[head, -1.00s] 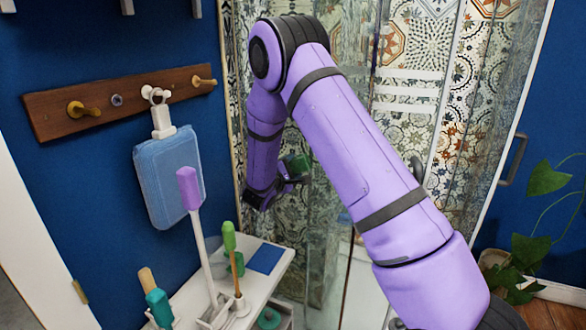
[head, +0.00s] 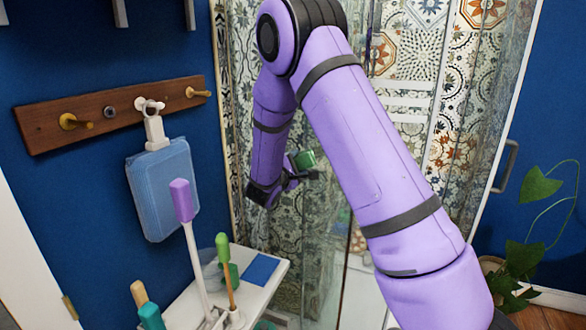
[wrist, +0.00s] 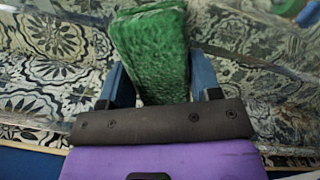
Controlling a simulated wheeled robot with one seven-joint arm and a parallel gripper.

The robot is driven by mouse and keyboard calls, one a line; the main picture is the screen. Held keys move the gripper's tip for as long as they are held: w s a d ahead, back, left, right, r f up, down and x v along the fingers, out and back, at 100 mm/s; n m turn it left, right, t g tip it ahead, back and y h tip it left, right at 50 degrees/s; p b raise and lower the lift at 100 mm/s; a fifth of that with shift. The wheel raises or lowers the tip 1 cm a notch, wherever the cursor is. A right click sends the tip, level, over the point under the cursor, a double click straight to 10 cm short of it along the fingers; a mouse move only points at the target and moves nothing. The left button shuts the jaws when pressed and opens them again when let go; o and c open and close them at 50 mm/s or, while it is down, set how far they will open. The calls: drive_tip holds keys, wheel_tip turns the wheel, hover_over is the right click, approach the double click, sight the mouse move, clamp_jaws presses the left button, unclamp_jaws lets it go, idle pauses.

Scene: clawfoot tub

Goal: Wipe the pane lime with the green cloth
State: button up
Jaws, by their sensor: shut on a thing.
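The green cloth (wrist: 150,50) is a thick folded pad between the two blue fingers of my gripper (wrist: 160,85) in the wrist view. My gripper is shut on it. In the head view the green cloth (head: 304,160) shows small at the tip of my gripper (head: 297,178), in front of the glass pane (head: 320,225) of the shower. Patterned tiles show behind the glass. I cannot tell whether the cloth touches the pane. No lime mark can be made out clearly on the glass, and my arm hides part of it.
A wooden peg rail (head: 110,112) holds a hanging blue pad (head: 162,190) on the left wall. A white shelf (head: 275,285) below carries several upright brushes and a blue card (head: 261,270). A door handle (head: 506,166) and a plant (head: 525,250) are at the right.

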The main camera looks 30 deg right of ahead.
sight(307, 166)
drive_tip(key=shift+s+d+r, duration=0.1)
idle(0.3)
drive_tip(key=shift+s+d, duration=0.55)
drive_tip(key=shift+s, duration=0.2)
drive_tip(key=shift+s+d, duration=0.55)
drive_tip(key=shift+s, duration=0.15)
drive_tip(key=shift+s+d, duration=0.65)
drive_tip(key=shift+s, duration=0.25)
drive_tip(key=shift+s+d, duration=0.6)
drive_tip(key=shift+s, duration=0.25)
drive_tip(key=shift+d, duration=0.1)
drive_tip(key=s+d, duration=0.2)
drive_tip(key=s, duration=0.1)
drive_tip(key=shift+s+d, duration=0.2)
drive_tip(key=shift+d, duration=0.1)
drive_tip(key=shift+w, duration=0.1)
drive_tip(key=shift+w+a, duration=0.65)
drive_tip(key=shift+w, duration=0.15)
drive_tip(key=shift+w+a, duration=0.6)
drive_tip(key=shift+w, duration=0.2)
